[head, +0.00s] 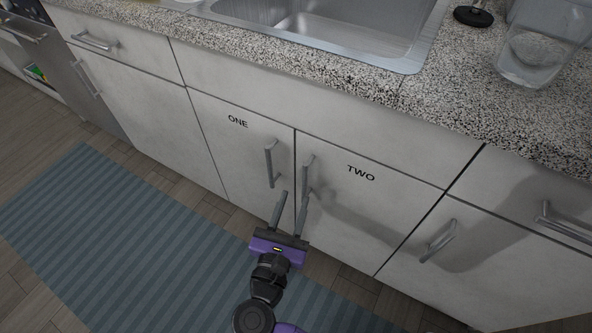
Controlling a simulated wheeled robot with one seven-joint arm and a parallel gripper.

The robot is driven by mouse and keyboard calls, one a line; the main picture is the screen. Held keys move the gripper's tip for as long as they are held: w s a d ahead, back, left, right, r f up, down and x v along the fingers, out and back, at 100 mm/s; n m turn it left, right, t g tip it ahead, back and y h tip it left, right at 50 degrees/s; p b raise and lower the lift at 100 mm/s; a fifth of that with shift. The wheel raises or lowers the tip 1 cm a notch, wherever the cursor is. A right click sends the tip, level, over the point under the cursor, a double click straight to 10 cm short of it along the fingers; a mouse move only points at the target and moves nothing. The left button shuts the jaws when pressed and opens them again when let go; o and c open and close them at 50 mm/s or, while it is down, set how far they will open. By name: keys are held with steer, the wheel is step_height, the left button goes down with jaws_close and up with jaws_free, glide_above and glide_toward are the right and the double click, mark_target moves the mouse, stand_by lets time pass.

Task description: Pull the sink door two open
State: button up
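The sink door marked TWO (365,215) is a pale grey cabinet panel under the sink and looks closed. Its upright metal bar handle (308,172) is near its left edge. My gripper (294,199), with a purple and black body, points at the doors from below. Its two grey fingers are apart, with nothing seen between them. The right fingertip shows at the lower end of door two's handle; whether they touch I cannot tell. The left fingertip shows in front of door ONE's edge.
Door ONE (235,155) has its own bar handle (271,163) just to the left. A speckled counter (450,110) with a steel sink (330,30) and a glass container (540,55) is above. A blue striped mat (120,225) lies on the floor.

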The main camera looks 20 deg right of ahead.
mark_target(304, 181)
steer(key=shift+n, duration=0.3)
steer(key=x, duration=0.2)
steer(key=b+x, duration=0.1)
steer(key=x, duration=0.2)
steer(key=b+x, duration=0.1)
steer(key=x, duration=0.1)
steer(key=shift+d, duration=0.55)
steer(key=shift+c, duration=0.4)
jaws_close()
stand_by(0.4)
